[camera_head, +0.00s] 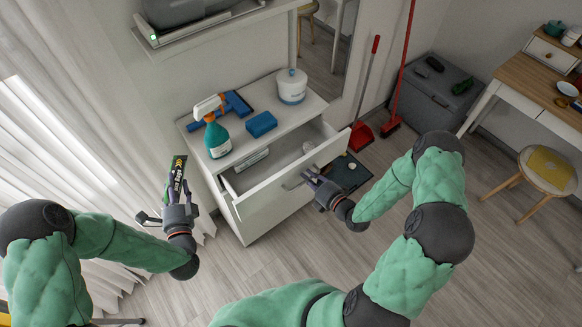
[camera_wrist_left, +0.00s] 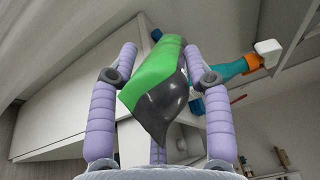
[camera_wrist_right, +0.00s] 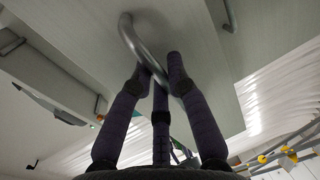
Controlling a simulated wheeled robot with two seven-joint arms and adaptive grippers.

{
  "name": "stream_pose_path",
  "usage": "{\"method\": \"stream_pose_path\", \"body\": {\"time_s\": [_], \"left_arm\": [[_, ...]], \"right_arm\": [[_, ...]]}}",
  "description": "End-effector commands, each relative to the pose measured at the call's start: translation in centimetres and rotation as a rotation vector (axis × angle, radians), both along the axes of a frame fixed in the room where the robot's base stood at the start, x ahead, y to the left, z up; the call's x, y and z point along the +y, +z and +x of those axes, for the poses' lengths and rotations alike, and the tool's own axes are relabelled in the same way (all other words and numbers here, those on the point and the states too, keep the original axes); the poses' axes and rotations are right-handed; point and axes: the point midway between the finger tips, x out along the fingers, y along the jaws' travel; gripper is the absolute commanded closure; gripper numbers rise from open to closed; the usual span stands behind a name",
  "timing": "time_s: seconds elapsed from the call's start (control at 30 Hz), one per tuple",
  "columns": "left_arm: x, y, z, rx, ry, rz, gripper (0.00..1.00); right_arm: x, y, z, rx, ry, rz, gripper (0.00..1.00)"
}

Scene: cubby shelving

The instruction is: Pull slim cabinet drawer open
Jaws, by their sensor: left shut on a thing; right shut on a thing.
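The slim white cabinet (camera_head: 243,228) stands against the wall, and its top drawer (camera_head: 262,205) is pulled out, with its inside showing. My right gripper (camera_head: 310,178) is at the drawer front, shut on the curved metal drawer handle (camera_wrist_right: 136,44). In the right wrist view, the handle passes between the fingers (camera_wrist_right: 158,72). My left gripper (camera_head: 177,196) is left of the cabinet, shut on a black and green packet (camera_head: 177,172). The packet also shows between the fingers in the left wrist view (camera_wrist_left: 160,85).
A spray bottle (camera_head: 216,138), blue sponge (camera_head: 262,124), blue brush-like item (camera_head: 238,103) and white tub (camera_head: 291,87) stand on the cabinet top. A light object (camera_head: 252,159) lies in the drawer. A red dustpan (camera_head: 361,136) and grey box (camera_head: 434,92) are right. Floor in front is clear.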

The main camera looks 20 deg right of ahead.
Motion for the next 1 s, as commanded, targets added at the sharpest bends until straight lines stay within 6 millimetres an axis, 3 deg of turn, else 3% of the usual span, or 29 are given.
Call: {"method": "stream_pose_path", "body": {"time_s": [0.1,0.3,0.73,0.77,0.83,1.0], "left_arm": [[0.0,-0.3,0.0,-0.001,0.000,0.000,1.00],[0.0,-0.5,0.0,-0.001,0.000,0.000,1.00],[0.0,-0.5,0.0,-0.002,0.000,0.000,1.00],[0.0,-0.5,0.0,-0.001,0.000,0.000,1.00],[0.0,-0.5,0.0,-0.001,0.000,0.000,1.00],[0.0,-0.5,0.0,-0.002,0.000,0.000,1.00]], "right_arm": [[-0.7,-0.1,-1.7,0.003,-0.004,-0.001,1.00],[-1.2,-0.1,-3.3,0.003,-0.002,0.000,1.00],[-1.3,-0.1,-3.6,0.003,0.001,0.000,1.00],[-1.3,-0.1,-3.6,0.003,0.001,0.000,0.78],[-1.3,-0.1,-3.6,0.003,0.000,0.000,0.58],[-1.3,-0.1,-3.6,0.002,0.000,-0.001,0.58]]}}
